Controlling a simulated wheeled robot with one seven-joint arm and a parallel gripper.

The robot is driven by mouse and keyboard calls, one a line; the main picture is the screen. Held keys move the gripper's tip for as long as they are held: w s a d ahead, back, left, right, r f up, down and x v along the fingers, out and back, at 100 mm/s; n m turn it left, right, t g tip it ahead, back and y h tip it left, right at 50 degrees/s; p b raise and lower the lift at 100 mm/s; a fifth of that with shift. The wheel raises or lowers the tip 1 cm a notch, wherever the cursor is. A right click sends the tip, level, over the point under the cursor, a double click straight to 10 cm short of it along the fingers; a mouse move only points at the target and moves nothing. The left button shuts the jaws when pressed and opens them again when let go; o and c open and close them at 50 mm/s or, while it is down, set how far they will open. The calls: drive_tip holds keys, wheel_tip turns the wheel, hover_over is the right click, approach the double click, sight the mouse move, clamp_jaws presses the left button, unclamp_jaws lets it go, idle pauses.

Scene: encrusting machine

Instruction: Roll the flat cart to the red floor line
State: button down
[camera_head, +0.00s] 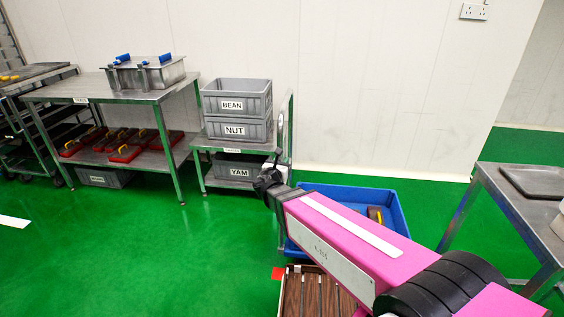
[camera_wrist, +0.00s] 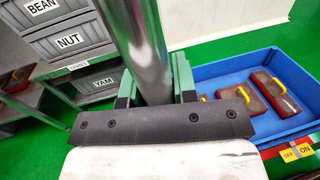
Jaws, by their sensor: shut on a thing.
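My gripper (camera_head: 272,178) is shut on an upright steel bar, which looks like the flat cart's push handle (camera_head: 291,122). In the wrist view the bright bar (camera_wrist: 140,45) stands between the two green fingers of my gripper (camera_wrist: 155,90). The cart's bed is mostly hidden behind my arm. A blue bin (camera_head: 397,212) lies beyond my arm, probably on the cart; it holds brown blocks with yellow handles, clearer in the wrist view (camera_wrist: 237,100).
A low shelf (camera_head: 200,142) with grey BEAN, NUT and YAM crates stands close left of the handle. A steel table (camera_head: 85,92) with red-based blocks below is farther left. Another table (camera_head: 487,180) stands at right. Green floor (camera_head: 130,250) is clear at left front.

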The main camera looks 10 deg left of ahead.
drive_tip(key=c, duration=0.9)
unclamp_jaws()
drive_tip(key=v, duration=1)
drive_tip(key=shift+s, duration=0.35)
drive_tip(key=shift+a, duration=0.1)
